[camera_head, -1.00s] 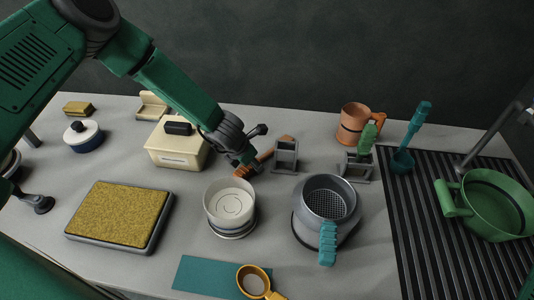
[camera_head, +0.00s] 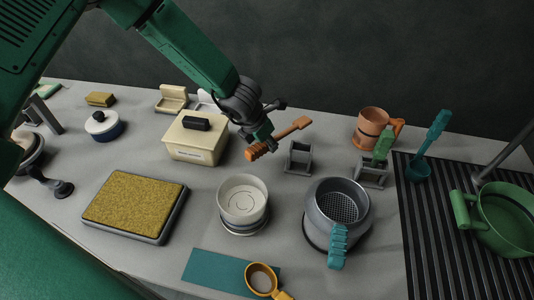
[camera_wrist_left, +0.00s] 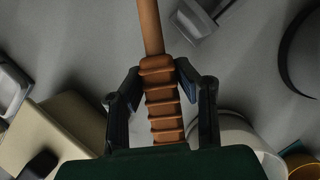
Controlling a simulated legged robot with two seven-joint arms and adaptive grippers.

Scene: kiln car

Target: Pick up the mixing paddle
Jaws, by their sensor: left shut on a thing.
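The mixing paddle (camera_head: 291,131) is orange-brown, with a ribbed handle and a small flat head that points right in the head view. My left gripper (camera_head: 262,140) is shut on its ribbed handle. In the left wrist view the ribbed handle of the paddle (camera_wrist_left: 163,102) lies between the two dark fingers of the left gripper (camera_wrist_left: 162,110), and its shaft runs up out of the picture. The paddle appears held above the counter, close to a grey stand. My right gripper is not in view.
A cream lidded box (camera_head: 196,146) is left of the gripper. A white bowl (camera_head: 243,198) and a grey sieve pot (camera_head: 322,220) are in front. A terracotta mug (camera_head: 371,127) stands behind right.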

